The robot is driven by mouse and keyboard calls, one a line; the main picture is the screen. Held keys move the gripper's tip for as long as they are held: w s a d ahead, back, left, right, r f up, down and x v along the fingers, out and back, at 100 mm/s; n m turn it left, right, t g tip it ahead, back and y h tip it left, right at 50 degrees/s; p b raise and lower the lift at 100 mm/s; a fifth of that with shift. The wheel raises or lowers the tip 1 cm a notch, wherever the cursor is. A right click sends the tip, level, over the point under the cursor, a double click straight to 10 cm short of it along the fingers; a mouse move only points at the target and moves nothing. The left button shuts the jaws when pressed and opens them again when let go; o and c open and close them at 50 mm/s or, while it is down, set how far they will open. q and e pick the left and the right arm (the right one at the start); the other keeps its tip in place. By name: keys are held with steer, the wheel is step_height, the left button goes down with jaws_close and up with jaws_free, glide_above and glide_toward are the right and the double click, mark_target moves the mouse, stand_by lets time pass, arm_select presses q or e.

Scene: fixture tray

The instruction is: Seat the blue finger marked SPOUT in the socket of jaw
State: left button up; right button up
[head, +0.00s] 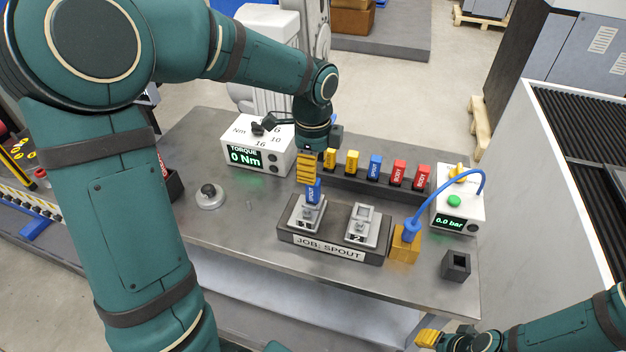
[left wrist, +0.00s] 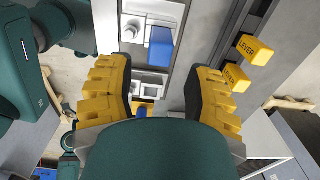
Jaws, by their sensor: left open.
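A blue finger marked SPOUT (head: 313,193) stands upright at the socket of jaw 1 (head: 306,214). How deep it sits is hard to tell. My left gripper (head: 309,183) is open just above it. In the left wrist view the blue finger (left wrist: 160,47) shows between and beyond the open yellow fingertips (left wrist: 160,68), apart from both. Jaw 2 (head: 362,226) has an empty socket. Both jaws stand on the fixture tray labelled JOB: SPOUT (head: 330,247). Another blue finger (head: 375,167) stands in the back rack. My right gripper (head: 430,338) is at the lower right; its opening is unclear.
The rack holds yellow fingers (head: 352,161) and red fingers (head: 399,173). A torque box (head: 258,147) stands back left and a pressure box (head: 459,207) at right, its blue hose reaching a yellow block (head: 404,246). A dark open block (head: 456,265) stands front right.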

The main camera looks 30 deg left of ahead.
arm_select(q)
step_height(320, 180, up, 5)
steer(key=shift+r, duration=0.2)
stand_by(0.6)
